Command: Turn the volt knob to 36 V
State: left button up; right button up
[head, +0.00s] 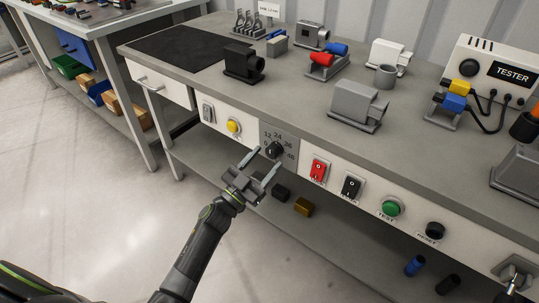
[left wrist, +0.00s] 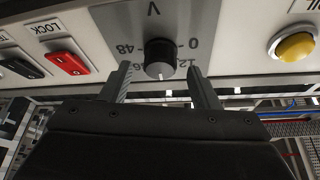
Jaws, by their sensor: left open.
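The volt knob (head: 274,150) is a black round knob on a grey plate (head: 290,146) marked 0, 12, 24, 36 and 48, set in the bench's front panel. In the left wrist view the knob (left wrist: 160,58) appears upside down, under a V. Its white mark points down in that view, between the partly covered 36 and 12, towards where 24 sits. My left gripper (head: 264,161) is open and empty in front of the knob. Its fingers (left wrist: 159,76) stand to either side, apart from it. My right gripper is not in view.
A yellow button (head: 233,126) is left of the plate; a red rocker switch (head: 318,170) and a black one (head: 350,187) are close on its right. Green and black buttons follow. The benchtop above overhangs slightly; a lower shelf holds small blocks (head: 303,207).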

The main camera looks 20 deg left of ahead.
pick_arm(q)
jog(key=shift+x, duration=1.3)
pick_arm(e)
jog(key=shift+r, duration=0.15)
pick_arm(q)
jog(key=c, duration=1)
jog(key=shift+o, duration=0.2)
jog(key=shift+m, duration=0.3)
